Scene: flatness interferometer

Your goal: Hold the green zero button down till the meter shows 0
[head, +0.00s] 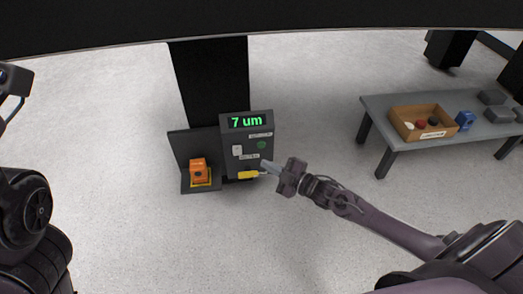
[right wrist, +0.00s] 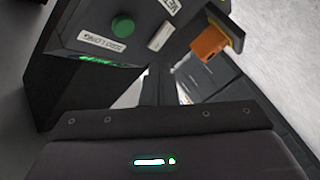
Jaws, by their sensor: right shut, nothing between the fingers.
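The meter (head: 247,121) is a grey box on a dark post, and its green display reads "7 um". The round green zero button (head: 262,144) is on its front face, below the display at the right. The button also shows in the right wrist view (right wrist: 122,26), uncovered, with a white label beside it. My right gripper (head: 267,166) is shut and empty, just below and slightly right of the button in the head view. In the wrist view nothing touches the button.
An orange block (head: 198,170) sits on the dark bracket at the left. A grey bench (head: 378,103) at the right holds a wooden tray (head: 403,130) and a blue block (head: 465,121).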

